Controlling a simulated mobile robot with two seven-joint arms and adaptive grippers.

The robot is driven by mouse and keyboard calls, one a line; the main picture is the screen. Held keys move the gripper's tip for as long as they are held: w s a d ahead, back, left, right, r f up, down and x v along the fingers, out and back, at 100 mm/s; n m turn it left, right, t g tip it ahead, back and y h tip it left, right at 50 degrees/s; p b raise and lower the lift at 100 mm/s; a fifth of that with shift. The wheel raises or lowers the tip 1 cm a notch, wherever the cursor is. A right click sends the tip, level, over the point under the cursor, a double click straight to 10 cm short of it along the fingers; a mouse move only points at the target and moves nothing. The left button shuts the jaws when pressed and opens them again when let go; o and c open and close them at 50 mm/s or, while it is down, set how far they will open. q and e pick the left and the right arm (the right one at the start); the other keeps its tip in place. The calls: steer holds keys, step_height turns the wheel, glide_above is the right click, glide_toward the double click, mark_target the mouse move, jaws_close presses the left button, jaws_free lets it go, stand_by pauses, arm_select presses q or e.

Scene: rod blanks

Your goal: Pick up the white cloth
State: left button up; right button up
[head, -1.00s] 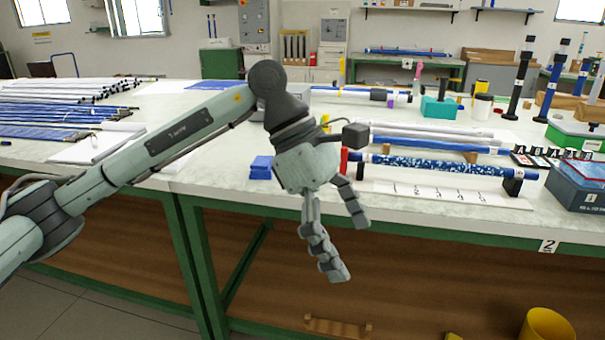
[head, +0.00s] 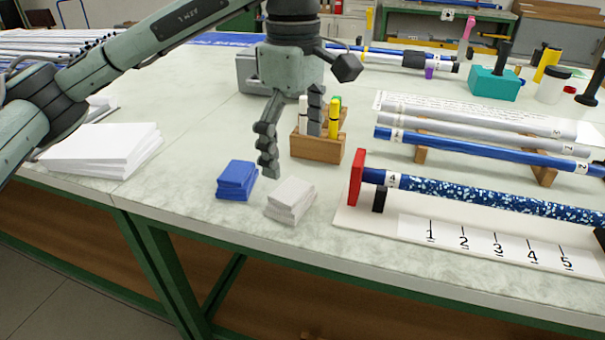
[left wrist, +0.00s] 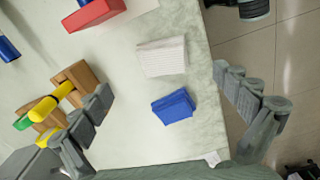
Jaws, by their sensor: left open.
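The white cloth (head: 291,199) is a small folded stack near the front edge of the table. A folded blue cloth (head: 237,181) lies just left of it. My left gripper (head: 290,140) is open and empty above the table, behind the two cloths, with its fingers pointing down. In the left wrist view the white cloth (left wrist: 162,57) and the blue cloth (left wrist: 173,107) lie between the spread fingers of the left gripper (left wrist: 172,112), apart from them. My right gripper is not in view.
A wooden marker holder (head: 318,147) stands close behind the cloths, beside the gripper's fingers. A white board with a red stop (head: 356,178) and a speckled blue rod (head: 480,203) lies to the right. White paper stacks (head: 100,147) lie left.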

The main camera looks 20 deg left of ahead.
mark_target(291, 190)
arm_select(q)
steer(key=shift+w+f, duration=0.1)
steer(key=shift+f, duration=0.25)
steer(key=f, duration=0.2)
steer(key=shift+s+a+f, duration=0.15)
steer(key=shift+s+f, duration=0.15)
steer(key=shift+f, duration=0.05)
steer(key=f+p, duration=0.1)
steer(key=f, duration=0.3)
steer(key=shift+a+f, duration=0.15)
steer(key=shift+a, duration=0.05)
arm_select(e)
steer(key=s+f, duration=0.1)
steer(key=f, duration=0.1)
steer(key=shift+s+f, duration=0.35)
arm_select(q)
steer(key=c, duration=1.3)
